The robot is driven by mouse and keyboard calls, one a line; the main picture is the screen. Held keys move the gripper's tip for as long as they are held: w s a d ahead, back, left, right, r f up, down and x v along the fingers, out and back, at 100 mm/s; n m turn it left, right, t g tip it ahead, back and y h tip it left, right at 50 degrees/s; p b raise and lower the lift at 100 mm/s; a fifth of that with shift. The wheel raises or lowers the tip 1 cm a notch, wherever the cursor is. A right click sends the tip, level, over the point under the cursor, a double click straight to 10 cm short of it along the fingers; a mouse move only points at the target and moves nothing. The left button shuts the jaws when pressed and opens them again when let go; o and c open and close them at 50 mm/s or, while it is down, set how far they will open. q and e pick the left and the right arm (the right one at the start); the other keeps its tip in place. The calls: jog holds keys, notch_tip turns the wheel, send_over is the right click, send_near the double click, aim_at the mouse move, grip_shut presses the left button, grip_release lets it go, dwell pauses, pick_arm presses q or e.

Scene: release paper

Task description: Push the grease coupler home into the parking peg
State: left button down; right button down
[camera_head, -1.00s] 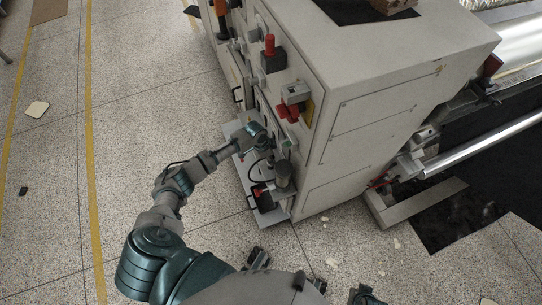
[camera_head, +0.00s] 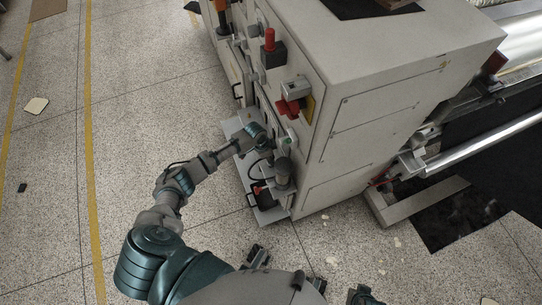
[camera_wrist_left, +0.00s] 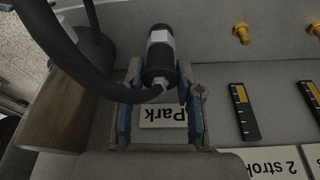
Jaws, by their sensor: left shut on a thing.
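My left gripper (camera_head: 268,150) reaches the shelf side of the grey machine cabinet. In the left wrist view, its blue-padded fingers (camera_wrist_left: 160,102) are shut on the grease coupler (camera_wrist_left: 160,58), a black cylinder with a light grey band. A thick black hose (camera_wrist_left: 75,62) curves from the coupler's near end to the upper left. The coupler points towards the grey panel above a label reading "Park" (camera_wrist_left: 165,115), upside down in this view. The parking peg cannot be made out; the coupler covers that spot, so how far it sits on the peg cannot be told.
Brass fittings (camera_wrist_left: 241,34) stick out of the panel to the right of the coupler. Black-and-yellow strips (camera_wrist_left: 243,111) and a "2 strok" label (camera_wrist_left: 271,163) lie below them. The cabinet (camera_head: 385,75) carries red switches. The speckled floor (camera_head: 140,85) at left is mostly clear.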

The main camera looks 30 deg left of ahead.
pick_arm(q)
jog(key=c, duration=0.7)
grip_release()
jog(key=v, duration=1.1)
jog(key=shift+r, duration=0.4)
jog(key=shift+a, duration=0.1)
